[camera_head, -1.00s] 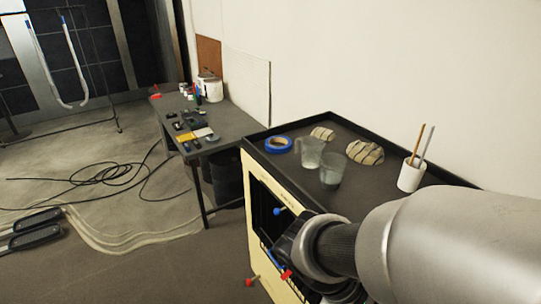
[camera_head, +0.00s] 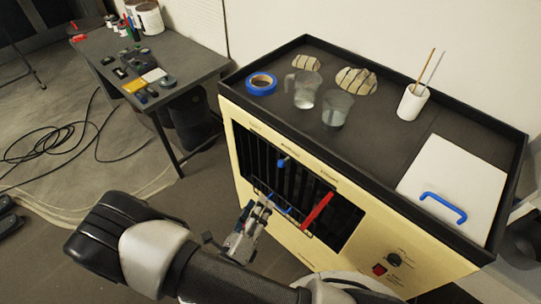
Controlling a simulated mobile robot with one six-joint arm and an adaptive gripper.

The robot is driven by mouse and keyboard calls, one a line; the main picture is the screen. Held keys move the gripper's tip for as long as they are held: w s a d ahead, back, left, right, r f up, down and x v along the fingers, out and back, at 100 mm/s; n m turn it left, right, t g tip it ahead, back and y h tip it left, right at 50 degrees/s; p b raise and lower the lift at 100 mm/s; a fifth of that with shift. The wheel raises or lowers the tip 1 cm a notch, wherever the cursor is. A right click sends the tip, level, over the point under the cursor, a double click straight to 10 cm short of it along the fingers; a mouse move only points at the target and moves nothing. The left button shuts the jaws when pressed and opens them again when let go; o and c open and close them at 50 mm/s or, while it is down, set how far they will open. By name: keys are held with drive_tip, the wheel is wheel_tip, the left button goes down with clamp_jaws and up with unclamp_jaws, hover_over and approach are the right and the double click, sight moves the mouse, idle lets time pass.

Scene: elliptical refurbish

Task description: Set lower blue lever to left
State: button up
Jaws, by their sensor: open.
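The cream cabinet (camera_head: 380,235) has a dark slotted panel with levers on its front. The lower blue lever (camera_head: 283,208) shows as small blue bits at the panel's lower part, partly hidden by my gripper. My gripper (camera_head: 259,203) is open, with its fingertips at the panel's lower edge close beside this lever. I cannot tell whether they touch it. An upper blue lever (camera_head: 284,162) sticks out higher on the panel. A red lever (camera_head: 317,210) slants to the right of my gripper.
The cabinet's dark top (camera_head: 385,140) carries blue tape (camera_head: 261,83), two clear cups, striped lumps, a white cup with sticks (camera_head: 413,102) and a white lid with a blue handle (camera_head: 443,207). A knob (camera_head: 394,259) and red switch sit low right. A grey table (camera_head: 185,62) stands at left.

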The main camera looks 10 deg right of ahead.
sight(281, 164)
drive_tip(key=b+x, duration=0.2)
drive_tip(key=x, duration=1.5)
drive_tip(key=shift+w+f+b, duration=0.1)
drive_tip(key=shift+w+b, duration=0.05)
drive_tip(key=shift+b, duration=0.15)
clamp_jaws()
